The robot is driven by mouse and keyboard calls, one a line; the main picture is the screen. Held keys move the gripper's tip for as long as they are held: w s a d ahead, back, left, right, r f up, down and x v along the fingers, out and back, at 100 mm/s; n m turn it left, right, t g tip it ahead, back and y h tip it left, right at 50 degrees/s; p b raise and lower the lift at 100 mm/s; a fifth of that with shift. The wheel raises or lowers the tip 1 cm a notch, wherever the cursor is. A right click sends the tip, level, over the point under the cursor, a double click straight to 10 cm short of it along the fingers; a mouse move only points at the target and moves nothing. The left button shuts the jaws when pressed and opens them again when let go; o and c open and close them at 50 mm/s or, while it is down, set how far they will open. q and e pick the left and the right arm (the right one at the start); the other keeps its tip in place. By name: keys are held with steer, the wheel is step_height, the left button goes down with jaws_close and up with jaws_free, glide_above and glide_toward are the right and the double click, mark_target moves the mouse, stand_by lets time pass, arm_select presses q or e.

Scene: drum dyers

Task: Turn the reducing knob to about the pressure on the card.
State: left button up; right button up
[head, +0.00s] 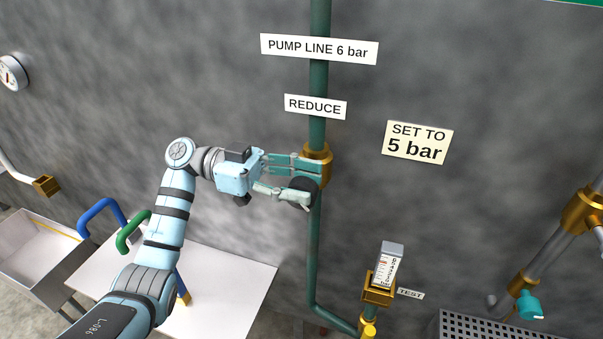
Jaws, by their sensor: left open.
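The card (417,142) on the wall reads "SET TO 5 bar". A green pipe (317,130) runs down the wall, with a sign reading "REDUCE" (315,107) on it. Below that sign is a brass fitting (317,152) with a dark round knob (299,190) at its lower front. My left gripper (311,184) is open at the fitting, one finger above the knob and the other across its front. The fingers hide part of the knob, and I cannot tell whether they touch it. My right gripper is not in view.
A small upright gauge (388,268) with a scale stands on a brass block beside a "TEST" label (411,293); its reading is too small to tell. A sign (319,49) reads "PUMP LINE 6 bar". A white table (235,285) is below my arm. A teal valve (528,305) is at right.

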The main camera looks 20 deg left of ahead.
arm_select(q)
steer(key=shift+d, duration=0.2)
steer(key=shift+f, duration=0.1)
jaws_close()
steer(key=shift+d+f+y+b, duration=0.1)
steer(key=shift+y+b, duration=0.5)
steer(key=shift+b, duration=0.2)
steer(key=shift+y, duration=0.3)
jaws_free()
